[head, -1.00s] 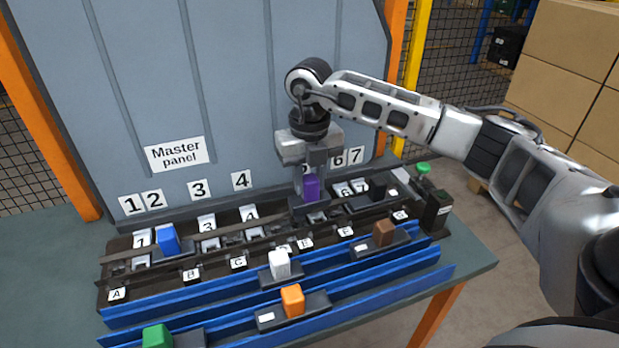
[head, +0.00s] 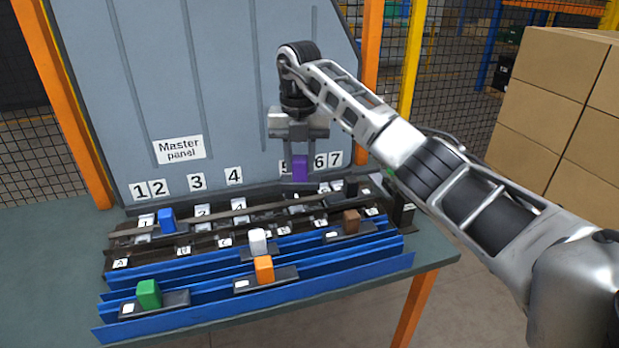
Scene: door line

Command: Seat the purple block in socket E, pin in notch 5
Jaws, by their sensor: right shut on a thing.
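The purple block (head: 300,168) is in my right gripper (head: 299,152), which is shut on its top and points down. The block looks upright and appears to hang just above the rear of the dark socket board (head: 118,263), in front of the panel. It is just right of the partly covered number 5 (head: 284,167) and left of number 6 (head: 320,161). Any pin on the block is too small to make out. The letter plates near socket E are too small to read surely. My left gripper is not in view.
A blue block (head: 166,219) stands in the board near 1 and 2; a dark block (head: 350,188) is near 7. White (head: 257,240), brown (head: 351,221), orange (head: 264,268) and green (head: 149,292) blocks stand on carriers along the blue rails (head: 340,262). The grey panel (head: 225,90) rises close behind.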

